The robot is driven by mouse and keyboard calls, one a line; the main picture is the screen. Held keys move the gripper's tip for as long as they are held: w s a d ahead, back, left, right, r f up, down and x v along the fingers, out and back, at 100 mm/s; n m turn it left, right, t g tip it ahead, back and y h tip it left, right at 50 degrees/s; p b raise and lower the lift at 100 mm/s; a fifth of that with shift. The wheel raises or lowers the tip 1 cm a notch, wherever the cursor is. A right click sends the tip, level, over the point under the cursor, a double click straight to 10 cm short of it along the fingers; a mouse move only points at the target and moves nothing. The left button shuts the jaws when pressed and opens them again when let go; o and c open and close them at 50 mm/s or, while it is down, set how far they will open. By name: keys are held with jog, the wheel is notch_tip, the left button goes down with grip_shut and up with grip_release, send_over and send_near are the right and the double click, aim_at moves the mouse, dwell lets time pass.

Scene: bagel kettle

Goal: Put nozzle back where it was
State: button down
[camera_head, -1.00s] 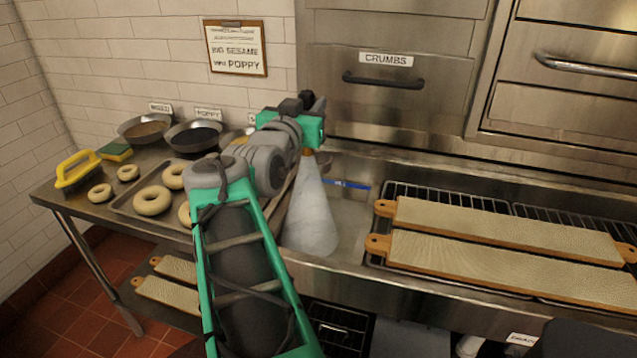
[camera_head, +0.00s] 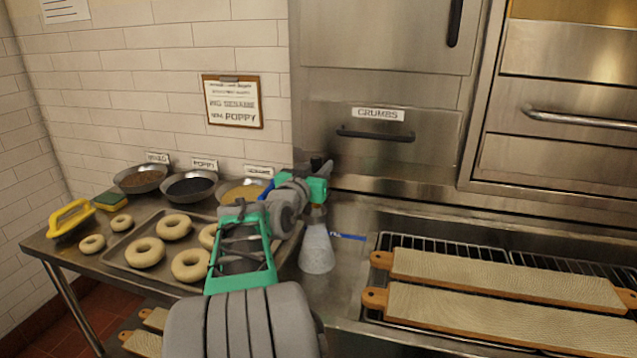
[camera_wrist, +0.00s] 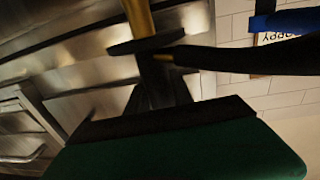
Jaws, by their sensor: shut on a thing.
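My gripper (camera_head: 317,190) is over the metal counter, right of the bagel tray. In the wrist view, its dark fingers (camera_wrist: 150,46) are shut on a brass tube, which I take to be the nozzle (camera_wrist: 138,18). The nozzle itself is mostly hidden by my gripper in the head view. I cannot make out a holder for it.
The bagel tray (camera_head: 120,262) and bowls, including a dark-filled one (camera_head: 190,186), are at left. Boards (camera_head: 500,275) lie on a rack (camera_head: 450,250) at right. A blue strip (camera_head: 347,237) lies on the counter. The crumbs drawer (camera_head: 385,138) is behind, beside a wall clipboard (camera_head: 233,101).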

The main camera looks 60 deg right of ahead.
jog(key=shift+w+d+f, duration=0.35)
jog(key=shift+d+f, duration=0.3)
jog(key=shift+f, duration=0.1)
jog(key=f, duration=0.3)
jog(key=shift+w+d+f+b, duration=0.1)
jog(key=shift+w+d+b, duration=0.1)
jog(key=shift+d+b, duration=0.2)
jog(key=shift+a+f, duration=0.1)
jog(key=shift+f, duration=0.25)
jog(key=c, duration=1.1)
grip_release()
jog(key=shift+r, duration=0.15)
